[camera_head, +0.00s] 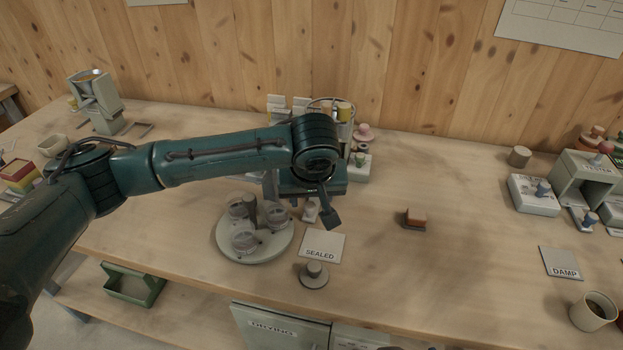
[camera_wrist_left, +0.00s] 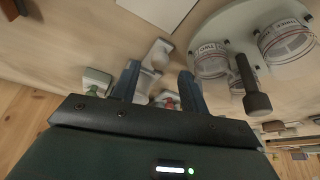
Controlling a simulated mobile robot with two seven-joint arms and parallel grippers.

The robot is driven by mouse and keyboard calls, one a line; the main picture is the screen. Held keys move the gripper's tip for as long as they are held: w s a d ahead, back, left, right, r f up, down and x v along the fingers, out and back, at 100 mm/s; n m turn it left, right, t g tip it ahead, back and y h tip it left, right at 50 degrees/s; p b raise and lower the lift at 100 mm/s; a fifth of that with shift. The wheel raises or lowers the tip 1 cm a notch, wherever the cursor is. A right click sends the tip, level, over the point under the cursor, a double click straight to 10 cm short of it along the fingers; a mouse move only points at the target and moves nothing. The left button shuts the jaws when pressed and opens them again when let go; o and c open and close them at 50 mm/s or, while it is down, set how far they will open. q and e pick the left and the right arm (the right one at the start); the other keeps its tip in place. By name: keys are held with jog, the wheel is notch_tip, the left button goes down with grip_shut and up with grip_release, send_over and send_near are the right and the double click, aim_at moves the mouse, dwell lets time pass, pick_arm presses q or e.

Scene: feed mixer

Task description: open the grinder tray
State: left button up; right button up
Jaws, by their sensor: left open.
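A grey-green machine with a hopper (camera_head: 97,92) stands at the far left of the bench. It looks like the grinder, but I see no label, and I cannot clearly make out its tray. My left gripper (camera_wrist_left: 159,82) is open, with its two dark fingers apart and nothing held between them. In the head view my left gripper (camera_head: 322,213) is low over the middle of the bench, right of the round jar plate and far from that machine. The arm hides part of the bench behind it. My right gripper is not in view.
The round plate (camera_head: 228,246) carries lidded jars and a dark upright handle (camera_wrist_left: 252,88). A SEALED card (camera_head: 323,246) and a grey knob (camera_head: 314,274) lie nearby. A reddish block (camera_head: 415,218) sits right. The tester (camera_head: 585,182) is far right.

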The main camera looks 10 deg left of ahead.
pick_arm(q)
jog(key=v, duration=1)
jog(key=shift+r, duration=0.2)
jog(key=shift+s, duration=0.1)
